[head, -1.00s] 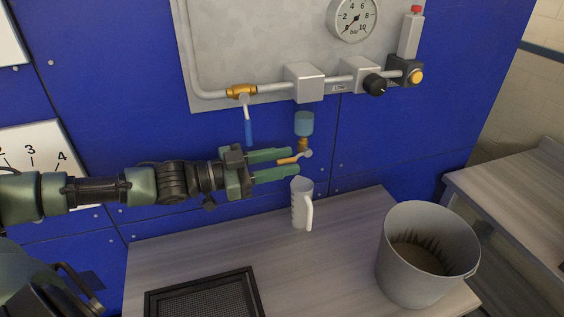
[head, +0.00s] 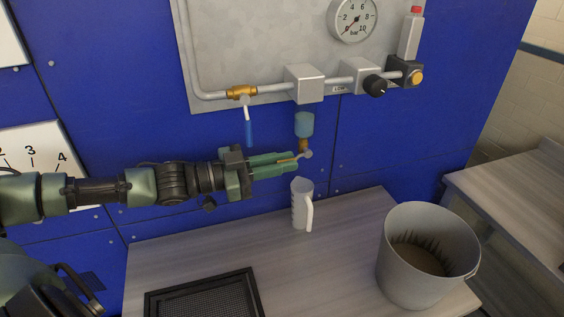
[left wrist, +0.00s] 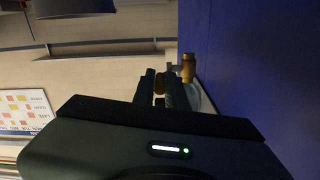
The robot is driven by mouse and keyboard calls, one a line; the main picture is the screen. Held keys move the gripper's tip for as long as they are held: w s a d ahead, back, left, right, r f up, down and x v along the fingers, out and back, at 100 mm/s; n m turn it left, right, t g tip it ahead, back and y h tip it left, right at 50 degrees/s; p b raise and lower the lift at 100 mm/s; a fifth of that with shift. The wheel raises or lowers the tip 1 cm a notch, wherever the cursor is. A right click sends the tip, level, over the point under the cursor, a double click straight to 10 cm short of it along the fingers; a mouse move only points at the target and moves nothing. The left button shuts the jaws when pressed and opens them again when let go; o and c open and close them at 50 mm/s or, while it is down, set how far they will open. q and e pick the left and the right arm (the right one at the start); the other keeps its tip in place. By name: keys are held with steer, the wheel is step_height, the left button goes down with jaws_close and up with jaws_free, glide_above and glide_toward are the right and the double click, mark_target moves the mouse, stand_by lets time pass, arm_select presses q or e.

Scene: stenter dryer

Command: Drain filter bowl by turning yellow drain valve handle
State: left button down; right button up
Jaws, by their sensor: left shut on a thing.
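The filter bowl (head: 304,124) is a small blue translucent cup under a grey block on the pipe. A small brass drain valve (head: 303,146) hangs below it. Its yellow handle points left and is mostly hidden between the fingers of my left gripper (head: 285,161), which is shut on it. In the left wrist view the brass valve (left wrist: 188,69) stands just right of the fingertips (left wrist: 160,88), with a yellow-brown bit between them. A white measuring jug (head: 301,204) stands upright on the bench below the valve. My right gripper is not in view.
A blue-handled lever (head: 249,132) hangs from a brass valve (head: 241,91) above my left gripper. A black knob (head: 375,85) and pressure gauge (head: 353,18) are at upper right. A grey bucket (head: 412,278) and black mesh tray (head: 205,273) sit on the bench, with bare bench between.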

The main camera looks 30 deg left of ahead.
arm_select(q)
steer(key=shift+f, duration=0.2)
stand_by(0.7)
steer(key=shift+f+t+h+b, duration=0.65)
steer(key=shift+t+h+b, duration=0.05)
steer(key=shift+w+d+f+t+h+b, duration=0.15)
steer(key=shift+f+t+h+b, duration=0.35)
steer(key=shift+b, duration=0.85)
steer(key=shift+w+d+f+t+h+b, duration=0.2)
steer(key=shift+t+h+b, duration=0.5)
steer(key=shift+b, duration=0.65)
steer(key=shift+w+d+f+t+h+b, duration=0.1)
steer(key=shift+f+t+h+b, duration=0.5)
steer(key=shift+b, duration=0.75)
steer(key=shift+r, duration=0.2)
steer(key=c, duration=1.4)
jaws_free()
steer(key=shift+c, duration=0.2)
steer(key=shift+a, duration=0.1)
